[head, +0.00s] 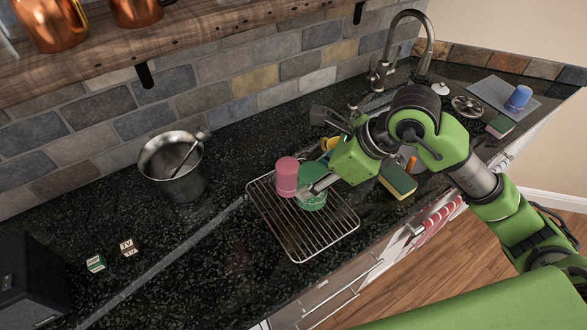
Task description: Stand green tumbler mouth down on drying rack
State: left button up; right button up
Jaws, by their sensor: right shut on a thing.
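The green tumbler (314,202) is at the middle of the wire drying rack (303,243), beside a pink tumbler (287,176). My right gripper (316,189) reaches in from the right and is shut on the green tumbler, covering part of it. The green tumbler looks roughly upright along its axis. I cannot tell which end is its mouth, or whether it touches the rack's wires. The pink tumbler stands at the rack's back left with its closed end up. My left gripper is not in view.
A metal bucket (172,170) stands left of the rack. A yellow-green sponge (398,181) and the sink with its faucet (428,45) are to the right. A blue tumbler (519,98) stands on a grey mat (492,92). The rack's front part is bare.

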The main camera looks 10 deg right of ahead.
aim_at(325, 198)
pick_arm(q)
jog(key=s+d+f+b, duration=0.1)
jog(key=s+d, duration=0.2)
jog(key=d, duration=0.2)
pick_arm(e)
jog(key=f+b, duration=0.1)
jog(key=f, duration=0.1)
jog(key=f+b, duration=0.2)
jog(key=f, duration=0.1)
jog(key=s+d+f+b, duration=0.1)
jog(key=f+b, duration=0.1)
jog(key=shift+d+f, duration=0.1)
jog(key=shift+f, duration=0.2)
jog(key=shift+w+f+b, duration=0.1)
jog(key=shift+f+b, duration=0.45)
jog(key=shift+b, duration=0.05)
jog(key=shift+f, duration=0.15)
pick_arm(q)
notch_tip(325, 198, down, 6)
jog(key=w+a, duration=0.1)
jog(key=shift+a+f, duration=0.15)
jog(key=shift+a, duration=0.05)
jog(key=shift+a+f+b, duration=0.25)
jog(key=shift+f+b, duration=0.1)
jog(key=shift+b, duration=0.05)
pick_arm(e)
jog(key=shift+f, duration=0.25)
jog(key=o, duration=1.2)
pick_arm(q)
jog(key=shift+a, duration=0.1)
